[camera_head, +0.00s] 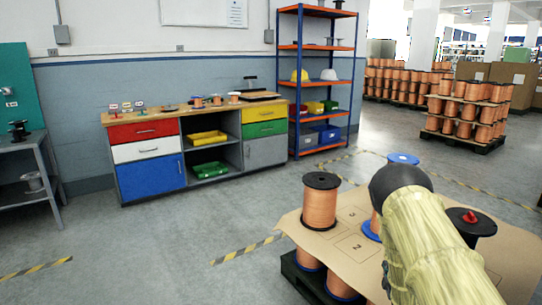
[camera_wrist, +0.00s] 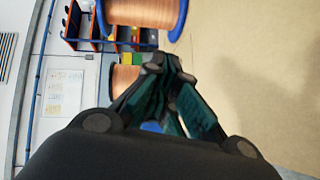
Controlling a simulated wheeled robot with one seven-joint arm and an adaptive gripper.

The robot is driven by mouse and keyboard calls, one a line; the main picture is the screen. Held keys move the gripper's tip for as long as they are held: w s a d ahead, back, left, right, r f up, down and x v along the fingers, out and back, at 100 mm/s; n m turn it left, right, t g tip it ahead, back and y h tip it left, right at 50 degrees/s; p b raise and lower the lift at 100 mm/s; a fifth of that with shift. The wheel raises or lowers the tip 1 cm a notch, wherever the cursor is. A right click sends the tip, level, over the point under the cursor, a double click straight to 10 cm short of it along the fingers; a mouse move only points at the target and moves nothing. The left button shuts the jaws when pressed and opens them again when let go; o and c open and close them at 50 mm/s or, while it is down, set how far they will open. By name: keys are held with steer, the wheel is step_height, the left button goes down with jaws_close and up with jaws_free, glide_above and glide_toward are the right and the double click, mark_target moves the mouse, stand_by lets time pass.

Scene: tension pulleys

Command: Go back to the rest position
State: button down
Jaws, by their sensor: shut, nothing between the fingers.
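My arm, in a pale yellow cover, reaches over the cardboard sheet (camera_head: 345,262) in the head view and hides part of it; my gripper cannot be made out there. In the wrist view my gripper (camera_wrist: 165,68) is shut and empty. A copper spool with blue flanges (camera_wrist: 142,12) is at the top of that view, and another copper spool (camera_wrist: 124,78) shows left of the fingers. In the head view a copper spool with black flanges (camera_head: 320,207) stands upright on the sheet, left of my arm.
A black-topped spool (camera_head: 468,220) stands right of my arm and a blue-topped one (camera_head: 403,159) behind it. More spools are under the sheet. A workbench (camera_head: 150,142), a blue shelf rack (camera_head: 318,85) and stacked pallets (camera_head: 465,120) stand farther back. The floor at left is clear.

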steer(key=s+a+f+m+g+b, duration=0.3)
steer(key=s+a+f+m+g, duration=0.1)
steer(key=s+f, duration=0.95)
steer(key=s+a+f+m+g+y+b, duration=0.1)
steer(key=s+a+f+m+g, duration=0.3)
steer(key=s, duration=0.6)
steer(key=s+a+f+m+g+b, duration=0.15)
steer(key=s+a+f, duration=0.35)
steer(key=s, duration=0.6)
steer(key=s+a+f+m+g+y+b, duration=0.1)
steer(key=s+a+f+m+g+b, duration=0.25)
steer(key=s, duration=0.65)
steer(key=s+a+m+g+y+p, duration=0.1)
steer(key=s+a+m+g, duration=0.3)
steer(key=s, duration=0.9)
step_height(320, 180, up, 31)
steer(key=n+t+p, duration=0.1)
steer(key=n+p, duration=0.1)
steer(key=p, duration=2.9)
steer(key=shift+w+a, duration=0.15)
steer(key=shift+a, duration=0.3)
